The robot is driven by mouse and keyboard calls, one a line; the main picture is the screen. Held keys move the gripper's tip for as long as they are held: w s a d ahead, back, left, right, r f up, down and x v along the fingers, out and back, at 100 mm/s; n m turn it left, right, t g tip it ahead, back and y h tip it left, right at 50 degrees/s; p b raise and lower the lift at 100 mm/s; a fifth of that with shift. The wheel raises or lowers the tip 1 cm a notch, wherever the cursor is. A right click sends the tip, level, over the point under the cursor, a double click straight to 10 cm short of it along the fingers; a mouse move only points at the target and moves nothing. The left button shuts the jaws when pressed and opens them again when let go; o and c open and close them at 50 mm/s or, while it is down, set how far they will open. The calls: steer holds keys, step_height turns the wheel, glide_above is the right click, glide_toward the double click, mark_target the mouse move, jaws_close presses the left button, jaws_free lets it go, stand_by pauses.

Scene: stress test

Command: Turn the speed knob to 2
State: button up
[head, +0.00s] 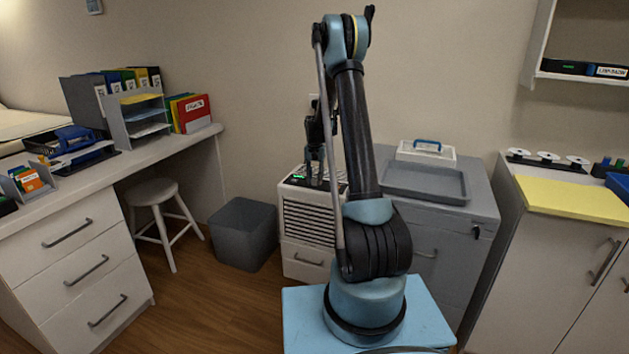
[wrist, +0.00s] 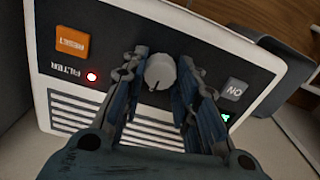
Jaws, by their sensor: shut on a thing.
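The speed knob (wrist: 160,71) is a small round grey-white knob on the dark panel of a white air-purifier-like unit (head: 309,222). In the wrist view a dark pointer mark on it faces down toward the slatted grille. My gripper (wrist: 162,76) has one finger on each side of the knob and is shut on it. In the head view my gripper (head: 316,172) reaches down onto the unit's top panel, and the knob is hidden there. No scale numbers are readable around the knob.
The panel, upside down in the wrist view, has an orange RESET button (wrist: 72,45), a lit red FILTER light (wrist: 92,77) and a grey ON button (wrist: 233,90) with a green light. A grey cabinet with a tray (head: 425,182) stands right; a grey bin (head: 243,236) stands left.

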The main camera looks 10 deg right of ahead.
mark_target(314, 179)
steer(key=o, duration=1.1)
steer(key=shift+r, duration=0.15)
step_height(314, 179, up, 12)
steer(key=shift+f, duration=0.15)
